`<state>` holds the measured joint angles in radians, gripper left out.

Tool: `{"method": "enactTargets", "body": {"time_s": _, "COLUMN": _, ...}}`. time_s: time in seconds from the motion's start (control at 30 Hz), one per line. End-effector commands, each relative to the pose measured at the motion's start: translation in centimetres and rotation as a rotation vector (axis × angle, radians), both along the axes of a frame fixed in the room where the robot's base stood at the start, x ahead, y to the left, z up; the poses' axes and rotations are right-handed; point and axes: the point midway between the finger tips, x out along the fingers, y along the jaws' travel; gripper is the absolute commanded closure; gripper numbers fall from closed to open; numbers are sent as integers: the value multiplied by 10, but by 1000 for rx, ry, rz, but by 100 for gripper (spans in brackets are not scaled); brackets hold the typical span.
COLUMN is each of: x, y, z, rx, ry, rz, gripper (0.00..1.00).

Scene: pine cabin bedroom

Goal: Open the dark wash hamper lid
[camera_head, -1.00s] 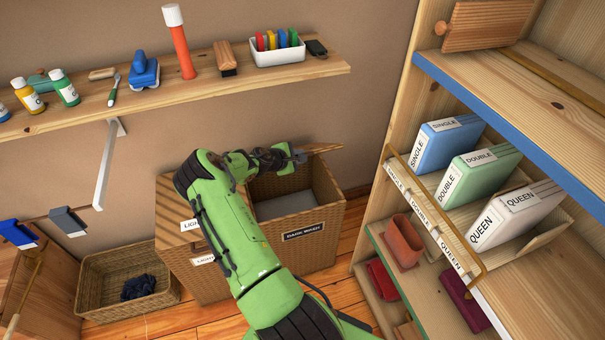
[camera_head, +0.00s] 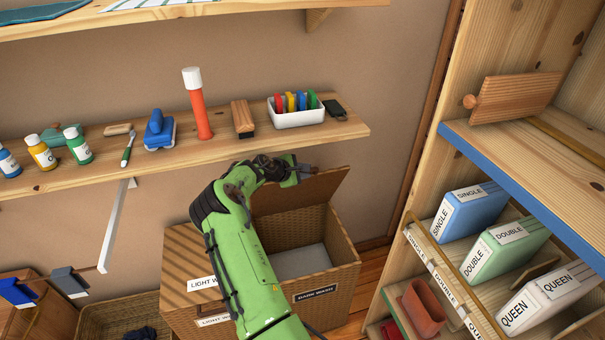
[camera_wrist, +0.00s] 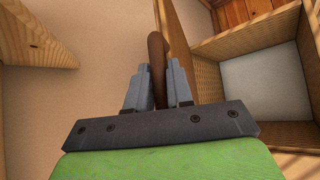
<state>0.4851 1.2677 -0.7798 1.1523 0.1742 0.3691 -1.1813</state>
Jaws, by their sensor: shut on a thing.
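The wicker hamper has a dark-wash half with a black label (camera_head: 315,293). It stands open, with a pale lining inside. Its brown lid (camera_head: 318,188) is raised at the back, near the wall, with its inner face showing. My gripper (camera_head: 303,171) is at the lid's upper edge. In the wrist view, its grey fingers (camera_wrist: 158,84) are closed around a brown handle (camera_wrist: 156,52) on the lid (camera_wrist: 181,40). The hamper's open inside (camera_wrist: 252,88) lies to the right there. The light-wash lid (camera_head: 190,258) is down, partly hidden by my arm.
A wall shelf (camera_head: 345,130) with bottles, brushes and a white tray (camera_head: 297,116) runs above and behind my gripper. A wooden shelf unit (camera_head: 425,185) with labelled boxes stands close on the right. A wicker basket (camera_head: 110,318) sits at the lower left.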

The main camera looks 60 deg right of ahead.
Motion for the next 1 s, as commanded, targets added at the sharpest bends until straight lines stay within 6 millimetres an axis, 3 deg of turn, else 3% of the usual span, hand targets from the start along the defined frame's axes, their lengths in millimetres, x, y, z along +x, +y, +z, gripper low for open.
{"method": "enactTargets", "body": {"time_s": 0.23, "x": 0, "y": 0, "z": -2, "rx": 2, "ry": 0, "rz": 1, "gripper": 100}}
{"method": "enactTargets", "body": {"time_s": 0.27, "x": 0, "y": 0, "z": -2, "rx": 2, "ry": 0, "rz": 1, "gripper": 74}}
{"method": "enactTargets", "body": {"time_s": 0.37, "x": 0, "y": 0, "z": -1, "rx": 2, "ry": 0, "rz": 1, "gripper": 59}}
{"method": "enactTargets", "body": {"time_s": 0.67, "x": 1, "y": 2, "z": 1, "rx": 1, "ry": -1, "rz": 1, "gripper": 59}}
{"method": "enactTargets", "body": {"time_s": 1.0, "x": 13, "y": 53, "z": 35, "rx": 2, "ry": -1, "rz": 2, "gripper": 59}}
